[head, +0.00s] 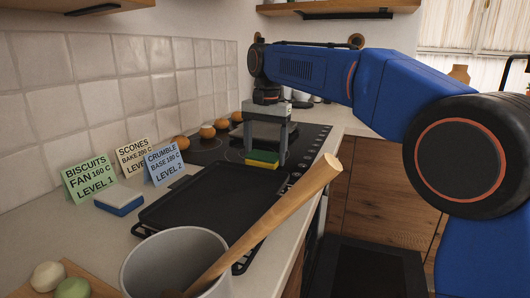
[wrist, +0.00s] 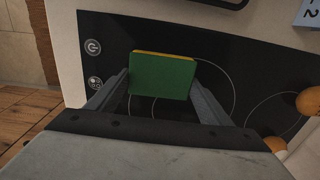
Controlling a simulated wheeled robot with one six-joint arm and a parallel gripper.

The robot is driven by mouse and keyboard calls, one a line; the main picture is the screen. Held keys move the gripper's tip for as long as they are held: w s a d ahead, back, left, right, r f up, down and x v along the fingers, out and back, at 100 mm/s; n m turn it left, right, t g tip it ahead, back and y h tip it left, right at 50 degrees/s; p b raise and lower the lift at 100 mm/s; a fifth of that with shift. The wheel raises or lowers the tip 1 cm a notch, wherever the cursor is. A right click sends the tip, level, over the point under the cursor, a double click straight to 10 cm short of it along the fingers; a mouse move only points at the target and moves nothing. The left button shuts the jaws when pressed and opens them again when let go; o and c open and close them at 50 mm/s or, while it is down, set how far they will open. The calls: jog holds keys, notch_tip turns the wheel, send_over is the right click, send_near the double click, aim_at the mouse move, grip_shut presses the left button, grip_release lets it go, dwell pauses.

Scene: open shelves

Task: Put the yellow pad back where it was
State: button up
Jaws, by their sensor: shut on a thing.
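The yellow pad (head: 262,164) has a green top layer and a yellow lower layer. In the head view it is between the fingers of my gripper (head: 266,154), above the near part of the black hob. In the wrist view the pad (wrist: 162,78) shows its green face, with a thin yellow edge at the top. My gripper (wrist: 162,90) is shut on it, one finger on each side. I cannot tell whether the pad's underside touches the hob or tray edge.
A black tray (head: 195,203) lies on the counter before the hob (head: 208,150). A grey pot (head: 150,262) with a wooden handle (head: 275,215) stands in front. Recipe cards (head: 88,178), a blue-and-white pad (head: 118,200) and round buns (head: 207,132) line the wall side.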

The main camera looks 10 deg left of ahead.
aim_at(266, 154)
jog(key=o, duration=1.2)
notch_tip(266, 154, up, 12)
jog(key=shift+d, duration=0.15)
